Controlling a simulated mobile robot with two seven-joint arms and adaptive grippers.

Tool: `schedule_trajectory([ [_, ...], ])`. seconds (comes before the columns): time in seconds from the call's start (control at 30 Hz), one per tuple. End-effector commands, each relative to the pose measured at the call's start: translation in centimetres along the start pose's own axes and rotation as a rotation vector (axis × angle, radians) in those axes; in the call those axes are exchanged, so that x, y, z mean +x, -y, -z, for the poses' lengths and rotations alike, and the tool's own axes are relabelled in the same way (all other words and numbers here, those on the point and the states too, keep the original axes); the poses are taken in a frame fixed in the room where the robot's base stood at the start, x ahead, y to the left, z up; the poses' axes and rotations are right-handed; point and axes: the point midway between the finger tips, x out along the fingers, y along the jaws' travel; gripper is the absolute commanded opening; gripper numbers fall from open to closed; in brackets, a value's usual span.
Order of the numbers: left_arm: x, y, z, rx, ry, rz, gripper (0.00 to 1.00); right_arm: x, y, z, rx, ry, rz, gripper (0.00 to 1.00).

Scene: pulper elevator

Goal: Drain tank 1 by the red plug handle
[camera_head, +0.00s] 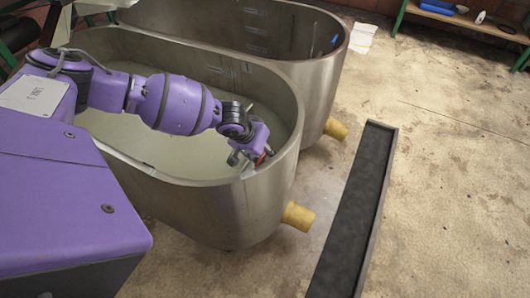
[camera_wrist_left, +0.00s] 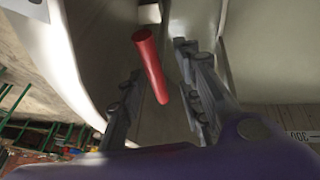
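The near steel tank (camera_head: 225,205) holds murky pale liquid (camera_head: 180,158); its number cannot be read here. The red plug handle (camera_wrist_left: 151,65) stands between the fingers of my left gripper (camera_wrist_left: 157,68) in the left wrist view, tilted in that picture. The fingers are spread, with gaps visible beside the handle; no clear grip shows. In the head view my left gripper (camera_head: 250,155) is at the inside of the near tank's right end, by the rim, and hides most of the red handle (camera_head: 262,158). My right gripper is not in view.
A second steel tank (camera_head: 318,85) stands directly behind. Yellow outlet pipes (camera_head: 298,216) and (camera_head: 335,128) stick out toward a long dark floor channel (camera_head: 360,205). A green-framed bench (camera_head: 465,22) is at the back right. Concrete floor beyond the channel is clear.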

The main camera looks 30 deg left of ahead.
Motion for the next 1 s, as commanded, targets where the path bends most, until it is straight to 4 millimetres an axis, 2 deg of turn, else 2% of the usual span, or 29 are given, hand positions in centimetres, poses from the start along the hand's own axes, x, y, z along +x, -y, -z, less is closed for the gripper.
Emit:
schedule_trajectory([
  [0.3, 0.4, 0.0, 0.1, 0.001, -0.003, -0.001, 0.33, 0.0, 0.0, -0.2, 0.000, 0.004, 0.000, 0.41],
  [0.57, 0.4, -0.1, 0.1, 0.001, -0.002, -0.001, 0.00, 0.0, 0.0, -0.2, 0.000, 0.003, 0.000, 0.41],
  [0.87, 0.3, -0.2, 0.1, -0.001, -0.002, -0.004, 0.00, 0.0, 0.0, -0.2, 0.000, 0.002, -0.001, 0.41],
  [1.0, -1.2, -0.6, 0.8, -0.004, -0.004, -0.005, 0.00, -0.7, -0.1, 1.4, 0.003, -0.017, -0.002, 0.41],
])
